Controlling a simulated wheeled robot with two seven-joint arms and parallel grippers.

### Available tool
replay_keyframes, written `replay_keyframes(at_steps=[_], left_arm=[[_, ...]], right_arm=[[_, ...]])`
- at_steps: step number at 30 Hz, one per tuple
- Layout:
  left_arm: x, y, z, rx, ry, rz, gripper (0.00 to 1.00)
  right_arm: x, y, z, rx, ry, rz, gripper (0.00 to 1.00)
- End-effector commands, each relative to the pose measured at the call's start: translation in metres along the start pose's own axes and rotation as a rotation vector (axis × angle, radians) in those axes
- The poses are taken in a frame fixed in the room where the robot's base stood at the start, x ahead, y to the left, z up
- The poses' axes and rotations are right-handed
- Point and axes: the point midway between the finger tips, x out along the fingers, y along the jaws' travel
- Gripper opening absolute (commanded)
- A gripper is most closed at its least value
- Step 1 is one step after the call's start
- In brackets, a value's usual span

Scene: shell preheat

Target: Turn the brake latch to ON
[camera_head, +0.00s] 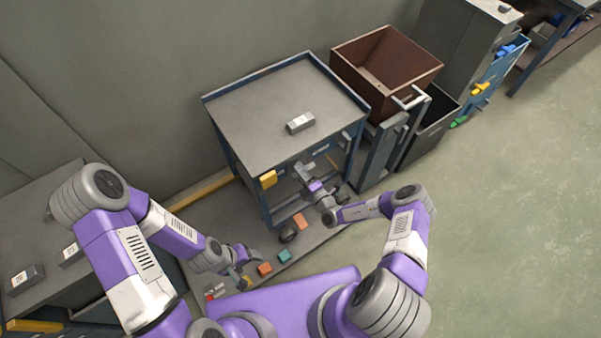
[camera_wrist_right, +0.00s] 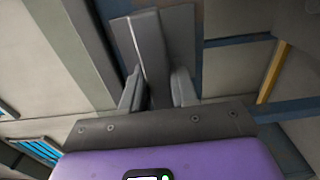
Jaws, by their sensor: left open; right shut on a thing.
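My right gripper (camera_head: 304,173) reaches to the front of the blue-framed cart (camera_head: 262,115), just below its grey top. In the right wrist view the right gripper's two fingers (camera_wrist_right: 158,92) are shut on a grey flat bar (camera_wrist_right: 166,45), which looks like the brake latch. No ON or OFF mark can be read, so its setting cannot be told. In the head view my gripper and wrist mostly hide the bar. My left gripper (camera_head: 238,277) is open and empty, low near the floor-level grey strip, well left of the cart's front.
A grey block with a white label (camera_head: 300,122) lies on the cart top. A yellow piece (camera_head: 268,179) is on the cart's front corner. A brown bin (camera_head: 385,62) stands right of the cart. Orange and teal blocks (camera_head: 285,256) lie on the low strip. Open floor is at right.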

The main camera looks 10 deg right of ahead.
Motion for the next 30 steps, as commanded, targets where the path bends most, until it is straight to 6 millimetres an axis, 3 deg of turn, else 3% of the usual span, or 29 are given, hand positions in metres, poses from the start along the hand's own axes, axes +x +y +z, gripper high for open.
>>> replay_keyframes(at_steps=[8, 9, 13, 23, 30], left_arm=[[0.000, 0.000, 0.000, 0.000, 0.000, 0.000, 0.70], [0.000, 0.000, 0.000, 0.000, 0.000, 0.000, 0.70], [0.000, 0.000, 0.000, 0.000, 0.000, 0.000, 0.70], [-0.001, 0.000, 0.000, 0.000, 0.000, 0.000, 0.70], [-0.008, 0.003, 0.000, 0.000, 0.000, 0.000, 0.70]], right_arm=[[0.000, 0.000, 0.001, -0.005, -0.002, 0.000, 0.00], [0.000, 0.000, 0.001, -0.005, -0.002, 0.000, 0.30], [0.000, 0.000, 0.001, -0.004, -0.001, 0.000, 0.49], [-0.004, 0.000, 0.001, -0.001, -0.001, -0.001, 0.49], [-0.040, 0.001, 0.002, 0.000, -0.003, -0.003, 0.49]])
